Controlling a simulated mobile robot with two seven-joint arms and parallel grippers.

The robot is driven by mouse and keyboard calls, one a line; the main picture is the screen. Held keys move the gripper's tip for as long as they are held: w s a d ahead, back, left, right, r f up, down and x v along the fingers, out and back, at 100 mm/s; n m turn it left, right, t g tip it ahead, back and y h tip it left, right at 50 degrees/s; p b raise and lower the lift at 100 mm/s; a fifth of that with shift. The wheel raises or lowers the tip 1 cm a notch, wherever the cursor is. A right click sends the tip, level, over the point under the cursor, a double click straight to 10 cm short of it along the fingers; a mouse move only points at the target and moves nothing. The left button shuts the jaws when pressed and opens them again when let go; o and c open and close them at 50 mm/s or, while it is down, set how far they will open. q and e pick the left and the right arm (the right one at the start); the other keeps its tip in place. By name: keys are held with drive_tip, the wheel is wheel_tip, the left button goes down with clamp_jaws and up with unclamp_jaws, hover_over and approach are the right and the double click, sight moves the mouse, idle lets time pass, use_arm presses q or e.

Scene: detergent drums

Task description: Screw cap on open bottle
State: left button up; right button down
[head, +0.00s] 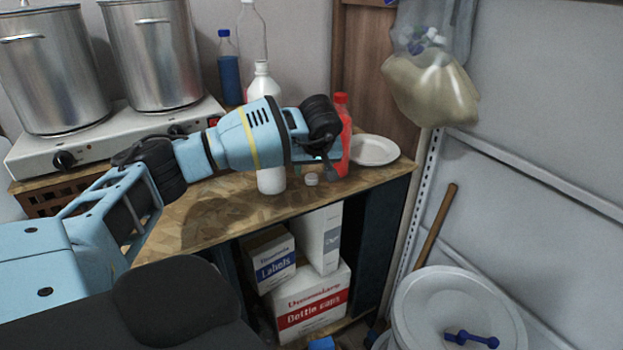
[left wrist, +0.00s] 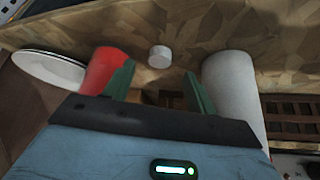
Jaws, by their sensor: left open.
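A small white cap (head: 312,179) lies on the wooden tabletop near its front edge; the left wrist view shows it too (left wrist: 160,56). A white bottle (head: 262,84) stands upright to the left of the cap, its middle hidden behind my left arm. Its narrow neck is white, and I cannot make out its opening. In the left wrist view the bottle (left wrist: 233,95) is on the right. My left gripper (left wrist: 160,82) is open and empty, with the cap in line between its green fingers, apart from them. In the head view the gripper (head: 322,163) hangs above the cap.
A red bottle (head: 341,103) stands right of the cap, close to my left gripper. A white plate (head: 374,150) lies beyond it. A blue bottle (head: 229,70) and a clear bottle (head: 250,28) stand behind. Steel pots (head: 155,55) sit at the left. The front-left tabletop is clear.

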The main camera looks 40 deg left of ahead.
sight(312, 177)
use_arm(q)
drive_tip(key=x, duration=0.4)
drive_tip(key=c, duration=1)
